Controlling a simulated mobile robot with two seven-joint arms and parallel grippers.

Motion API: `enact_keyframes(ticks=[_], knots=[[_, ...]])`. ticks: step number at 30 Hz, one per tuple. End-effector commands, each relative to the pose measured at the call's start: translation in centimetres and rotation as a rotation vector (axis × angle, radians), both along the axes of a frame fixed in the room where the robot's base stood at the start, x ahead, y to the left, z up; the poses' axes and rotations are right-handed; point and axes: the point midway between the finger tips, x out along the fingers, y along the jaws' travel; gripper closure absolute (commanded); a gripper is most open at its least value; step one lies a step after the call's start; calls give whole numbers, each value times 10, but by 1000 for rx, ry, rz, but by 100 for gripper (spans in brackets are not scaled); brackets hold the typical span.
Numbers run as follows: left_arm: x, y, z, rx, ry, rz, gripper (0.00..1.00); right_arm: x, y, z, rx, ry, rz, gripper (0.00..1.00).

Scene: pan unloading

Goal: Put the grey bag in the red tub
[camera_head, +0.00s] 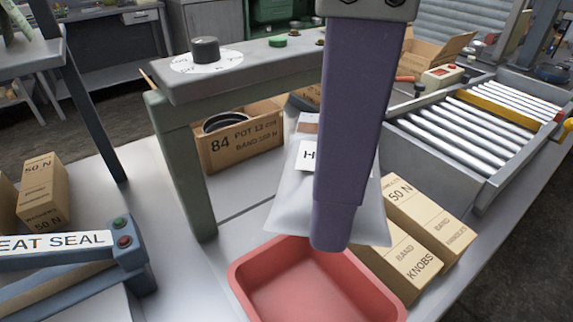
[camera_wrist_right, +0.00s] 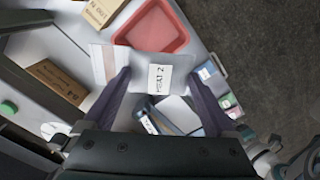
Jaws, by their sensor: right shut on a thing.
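The grey bag (camera_head: 288,212) with a white label hangs from my right gripper (camera_head: 332,238). One long purple finger covers much of the bag in the head view. In the right wrist view, the bag (camera_wrist_right: 138,66) spans between the two purple fingers of my right gripper (camera_wrist_right: 156,80), which is shut on it. The red tub (camera_head: 320,292) stands on the bench, nearer than the bag in the head view; the bag's lower edge overlaps its far rim there. The tub (camera_wrist_right: 150,30) also shows beyond the bag in the wrist view. My left gripper is out of view.
Cardboard boxes (camera_head: 432,215) stand right of the tub. A green-legged frame (camera_head: 185,165) with a dial rises behind left, near an open carton (camera_head: 245,147). A blue sealer (camera_head: 130,255) stands at left. A roller conveyor (camera_head: 470,130) lies at right.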

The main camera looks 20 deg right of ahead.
Motion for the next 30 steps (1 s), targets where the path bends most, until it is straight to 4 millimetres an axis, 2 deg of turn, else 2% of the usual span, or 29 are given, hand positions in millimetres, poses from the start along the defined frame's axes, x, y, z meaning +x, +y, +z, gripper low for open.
enact_keyframes(ticks=[1,3,9,12,20,25,30], knots=[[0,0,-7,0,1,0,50,-2,0,-18,0,9,-1,70],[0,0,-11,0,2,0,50,-2,0,-39,0,9,-2,70],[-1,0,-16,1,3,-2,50,-1,-1,-96,-4,6,-3,70],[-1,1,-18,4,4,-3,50,-1,-1,-118,-3,3,-3,70],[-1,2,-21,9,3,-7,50,0,-1,-145,-2,1,-2,70],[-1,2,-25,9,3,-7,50,0,-1,-173,-1,2,-2,70],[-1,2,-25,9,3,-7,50,0,-1,-181,0,-1,0,70]])
